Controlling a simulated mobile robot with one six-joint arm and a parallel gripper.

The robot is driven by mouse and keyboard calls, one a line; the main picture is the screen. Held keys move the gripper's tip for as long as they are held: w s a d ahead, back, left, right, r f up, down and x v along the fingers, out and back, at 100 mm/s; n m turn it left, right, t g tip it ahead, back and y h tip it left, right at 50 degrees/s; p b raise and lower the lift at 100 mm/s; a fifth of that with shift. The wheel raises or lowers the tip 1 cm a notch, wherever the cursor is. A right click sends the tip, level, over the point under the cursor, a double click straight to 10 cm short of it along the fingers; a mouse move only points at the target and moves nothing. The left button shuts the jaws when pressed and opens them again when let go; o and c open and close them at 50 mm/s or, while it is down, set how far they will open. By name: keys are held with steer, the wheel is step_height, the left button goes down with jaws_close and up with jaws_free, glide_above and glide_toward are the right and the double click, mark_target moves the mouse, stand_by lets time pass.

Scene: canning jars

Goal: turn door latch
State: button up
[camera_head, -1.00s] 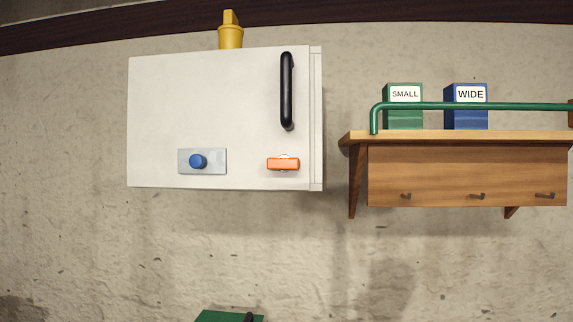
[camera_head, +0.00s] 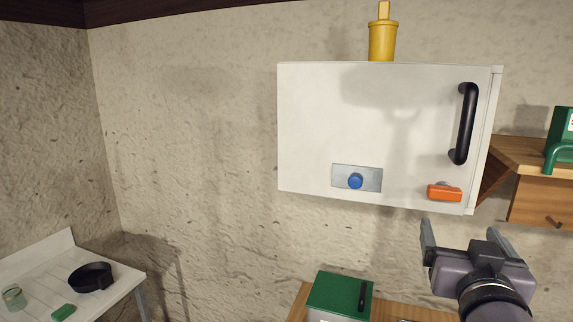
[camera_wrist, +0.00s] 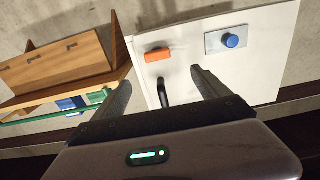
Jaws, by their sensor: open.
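The white cabinet door (camera_head: 370,115) is closed on the wall and also shows in the wrist view (camera_wrist: 270,65). An orange latch (camera_head: 444,193) lies horizontally at its lower right corner and also shows in the wrist view (camera_wrist: 157,54). A black bar handle (camera_head: 465,122) stands upright above the latch. A blue knob (camera_head: 355,181) sits on a grey plate (camera_head: 375,180) left of the latch. My gripper (camera_head: 463,232) is open and empty, below the latch and apart from it. The wrist view is turned over, with the latch showing beyond the fingers.
A wooden shelf (camera_head: 533,200) with a green rail (camera_head: 566,150) hangs right of the cabinet. A yellow object (camera_head: 382,42) stands behind the cabinet top. A green box (camera_head: 339,293) sits below. A white table (camera_head: 125,272) with a black pan (camera_head: 90,277) is at lower left.

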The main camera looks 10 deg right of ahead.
steer(key=p, duration=0.7)
glide_toward(445, 196)
steer(key=p+x, duration=0.2)
steer(key=x, duration=0.6)
steer(key=shift+w+d, duration=0.15)
steer(key=shift+w, duration=0.15)
steer(key=c, duration=1.4)
